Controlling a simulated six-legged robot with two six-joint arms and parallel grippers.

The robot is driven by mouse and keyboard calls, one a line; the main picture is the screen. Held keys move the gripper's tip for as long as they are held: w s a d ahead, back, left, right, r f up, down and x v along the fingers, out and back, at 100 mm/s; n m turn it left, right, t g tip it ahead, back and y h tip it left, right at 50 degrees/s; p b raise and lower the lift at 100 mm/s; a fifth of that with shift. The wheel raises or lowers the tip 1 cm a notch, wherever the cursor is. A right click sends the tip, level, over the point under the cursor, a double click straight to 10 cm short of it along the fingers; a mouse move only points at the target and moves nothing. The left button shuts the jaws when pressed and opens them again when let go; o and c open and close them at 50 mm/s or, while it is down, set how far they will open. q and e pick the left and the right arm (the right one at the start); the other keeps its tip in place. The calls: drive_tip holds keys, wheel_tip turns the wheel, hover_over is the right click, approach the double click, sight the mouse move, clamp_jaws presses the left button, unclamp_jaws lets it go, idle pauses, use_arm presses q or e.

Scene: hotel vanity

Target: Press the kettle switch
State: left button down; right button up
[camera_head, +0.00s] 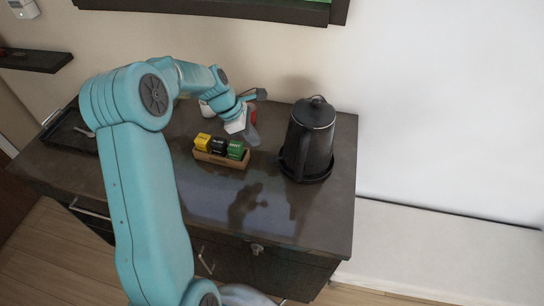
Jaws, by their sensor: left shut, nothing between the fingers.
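A black kettle (318,138) stands upright on its round black base (318,176) at the right of the dark vanity top. Its lid is closed, and its handle (301,155) faces the front left. I cannot make out the switch. My left arm rises from the bottom, bends at the upper left and reaches right. My left gripper (252,128) is shut and empty, left of the kettle and apart from it, behind the box of packets. The wrist partly hides the fingers. My right gripper is not in view.
A small tan box (222,160) of yellow, black and green packets sits left of the kettle. A dark tray (68,130) lies at the far left. White cups, partly hidden, stand behind my wrist. The front middle of the vanity top (290,220) is clear.

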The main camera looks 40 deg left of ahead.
sight(270, 159)
use_arm(q)
drive_tip(key=b+x, duration=0.5)
drive_tip(key=x, duration=0.1)
drive_tip(key=shift+w+d+f, duration=0.1)
drive_tip(key=shift+d+f, duration=0.1)
drive_tip(key=shift+d, duration=0.1)
drive_tip(key=shift+f, duration=0.25)
drive_tip(key=shift+w, duration=0.15)
drive_tip(key=shift+d, duration=0.15)
